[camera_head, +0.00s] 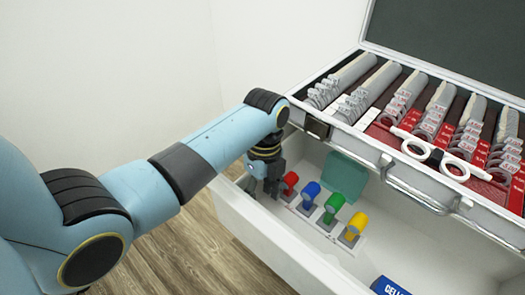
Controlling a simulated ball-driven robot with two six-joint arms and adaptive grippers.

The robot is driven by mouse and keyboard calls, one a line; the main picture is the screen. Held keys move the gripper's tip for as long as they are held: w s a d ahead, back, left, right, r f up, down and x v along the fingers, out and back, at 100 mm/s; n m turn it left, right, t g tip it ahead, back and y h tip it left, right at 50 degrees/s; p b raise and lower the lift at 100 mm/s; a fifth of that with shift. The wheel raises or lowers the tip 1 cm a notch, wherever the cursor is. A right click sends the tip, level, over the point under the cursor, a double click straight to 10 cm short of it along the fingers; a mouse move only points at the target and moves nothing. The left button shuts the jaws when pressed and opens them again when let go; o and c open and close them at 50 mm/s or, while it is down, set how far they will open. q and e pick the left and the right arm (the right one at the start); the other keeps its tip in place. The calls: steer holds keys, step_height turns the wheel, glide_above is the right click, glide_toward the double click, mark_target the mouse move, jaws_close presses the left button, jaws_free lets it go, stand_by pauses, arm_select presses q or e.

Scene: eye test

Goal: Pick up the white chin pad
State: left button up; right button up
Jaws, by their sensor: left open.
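I cannot clearly make out a white chin pad in the head view. My left gripper (262,186) points down at the left end of the open white drawer (270,228), left of the red piece (290,181). It is open, and its fingertips are small and partly hidden by my own wrist and the drawer wall. I cannot tell whether anything lies between the fingers. My right gripper is out of view.
Blue (310,194), green (333,207) and yellow (354,228) pieces stand in the drawer. A teal block (345,176) and a blue labelled item (390,287) are there too. Above is the lens case (392,168) with white trial frames (436,157).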

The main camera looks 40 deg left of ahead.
arm_select(q)
steer(key=f, duration=0.3)
steer(key=d+f+b, duration=0.1)
steer(key=f, duration=0.1)
steer(key=shift+s+f, duration=0.35)
steer(key=c, duration=0.5)
